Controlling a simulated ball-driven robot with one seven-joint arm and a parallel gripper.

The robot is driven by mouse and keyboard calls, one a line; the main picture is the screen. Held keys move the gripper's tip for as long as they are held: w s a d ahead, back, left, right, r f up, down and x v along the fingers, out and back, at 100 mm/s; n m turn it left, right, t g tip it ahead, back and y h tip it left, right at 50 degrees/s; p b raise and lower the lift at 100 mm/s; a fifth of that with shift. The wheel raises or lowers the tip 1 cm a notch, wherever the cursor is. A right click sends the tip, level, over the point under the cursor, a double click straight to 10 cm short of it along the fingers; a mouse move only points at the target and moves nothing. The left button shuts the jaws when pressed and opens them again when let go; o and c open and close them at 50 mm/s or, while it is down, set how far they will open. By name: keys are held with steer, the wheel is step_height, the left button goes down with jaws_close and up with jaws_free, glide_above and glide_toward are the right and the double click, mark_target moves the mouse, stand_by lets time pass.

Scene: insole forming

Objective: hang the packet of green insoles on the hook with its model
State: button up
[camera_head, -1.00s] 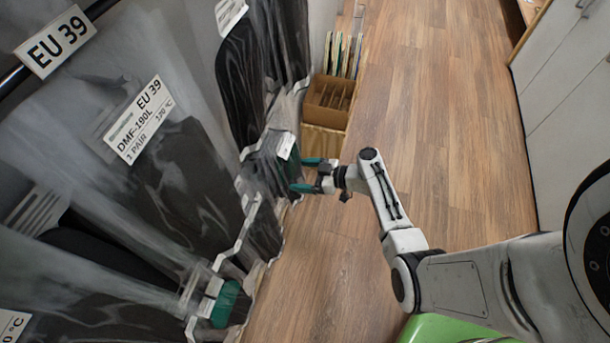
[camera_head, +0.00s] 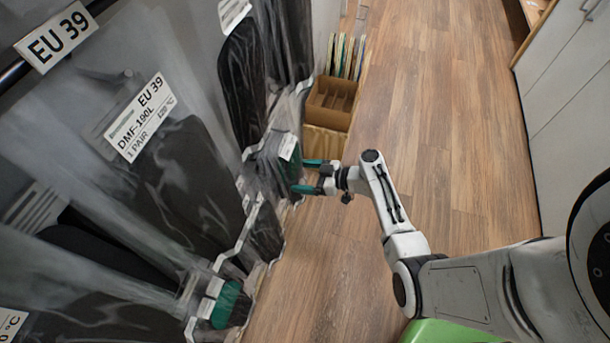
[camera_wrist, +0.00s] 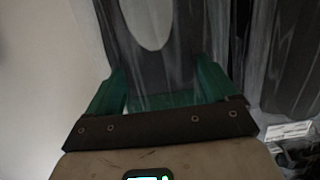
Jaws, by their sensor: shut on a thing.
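My gripper (camera_head: 298,175), with two teal-green fingers, is low beside the wall of hanging packets in the head view. It is shut on a clear packet with green in it (camera_head: 268,160), which has a white label near its top. In the wrist view my gripper (camera_wrist: 158,85) has one finger at each side, with clear film and a green strip of the packet (camera_wrist: 160,99) between them. Another packet with green (camera_head: 228,300) hangs nearer the bottom. A large packet labelled DMF-190L, EU 39 (camera_head: 185,170) hangs at left. The hook ends are not clearly visible.
A dark rail with an EU 39 tag (camera_head: 57,37) runs at the top left. White cabinets (camera_head: 570,110) line the right side. The wooden floor (camera_head: 440,130) between is clear.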

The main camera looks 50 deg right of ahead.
stand_by(0.3)
steer(key=o, duration=0.9)
steer(key=v, duration=1)
steer(key=shift+s+d+r, duration=0.15)
steer(key=shift+s, duration=0.2)
